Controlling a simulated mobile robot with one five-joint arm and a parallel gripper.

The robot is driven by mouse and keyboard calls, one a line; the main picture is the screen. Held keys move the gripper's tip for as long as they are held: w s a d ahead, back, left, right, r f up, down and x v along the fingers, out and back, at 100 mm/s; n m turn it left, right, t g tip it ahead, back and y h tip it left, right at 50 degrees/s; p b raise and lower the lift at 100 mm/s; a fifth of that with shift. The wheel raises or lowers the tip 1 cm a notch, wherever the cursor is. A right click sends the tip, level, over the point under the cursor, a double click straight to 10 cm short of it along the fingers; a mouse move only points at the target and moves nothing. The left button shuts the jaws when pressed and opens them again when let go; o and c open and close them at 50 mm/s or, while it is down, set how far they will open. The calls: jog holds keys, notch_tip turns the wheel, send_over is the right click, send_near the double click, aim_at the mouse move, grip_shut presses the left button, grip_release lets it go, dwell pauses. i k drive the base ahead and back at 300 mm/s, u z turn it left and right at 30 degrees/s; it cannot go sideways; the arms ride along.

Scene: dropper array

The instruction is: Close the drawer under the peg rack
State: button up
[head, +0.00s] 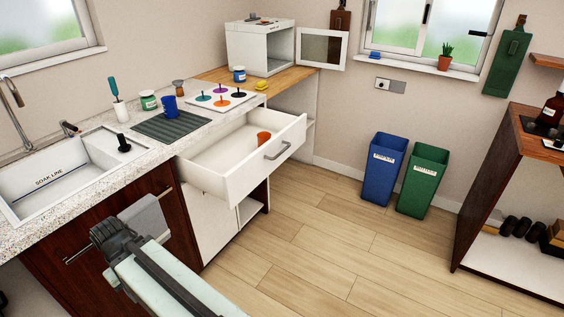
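The white drawer (232,182) is pulled far out from under the counter. Its grey bar handle (278,151) is on the front panel, which faces right. A small orange cup (263,138) stands inside the drawer near the front. The peg rack (243,101) is a white board with several coloured discs and pegs on the counter above the drawer. My arm reaches in from the bottom edge, left of and nearer than the drawer, with a dark joint at its far end. No gripper fingers show, and nothing of mine touches the drawer.
A sink (60,180) and a grey towel (146,217) on a rail are at left. Blue (384,172) and green (421,182) bins stand by the back wall. A shelf unit (490,185) is at right. The wooden floor before the drawer is clear.

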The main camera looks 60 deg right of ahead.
aim_at(227, 164)
jog(key=z, duration=3.2)
jog(key=k, duration=0.8)
jog(key=u, duration=1.2)
jog(key=i, duration=1)
jog(key=u, duration=0.1)
jog(key=k, duration=0.6)
